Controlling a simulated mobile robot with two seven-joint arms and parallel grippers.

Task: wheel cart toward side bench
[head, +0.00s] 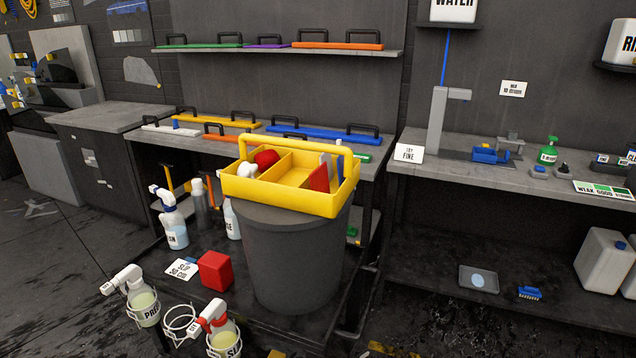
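The cart (267,313) appears as a low dark deck in the lower middle of the head view. A dark grey bin (295,262) stands on it, with a yellow caddy (325,205) on top. Wire rings at its front left hold two spray bottles (146,306) (224,338); another ring (180,324) is empty. A grey bench (405,165) runs along the right, and another bench (375,165) stands right behind the cart. I cannot tell which is the side bench. The cart's wheels and full handle are not clear. Neither gripper is in view.
A grey cabinet (105,115) stands at the back left. The bare dark floor (45,285) at the left is open. Under the right bench a low shelf (430,270) holds a tray (479,279), a blue brush (529,293) and white jugs (603,260).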

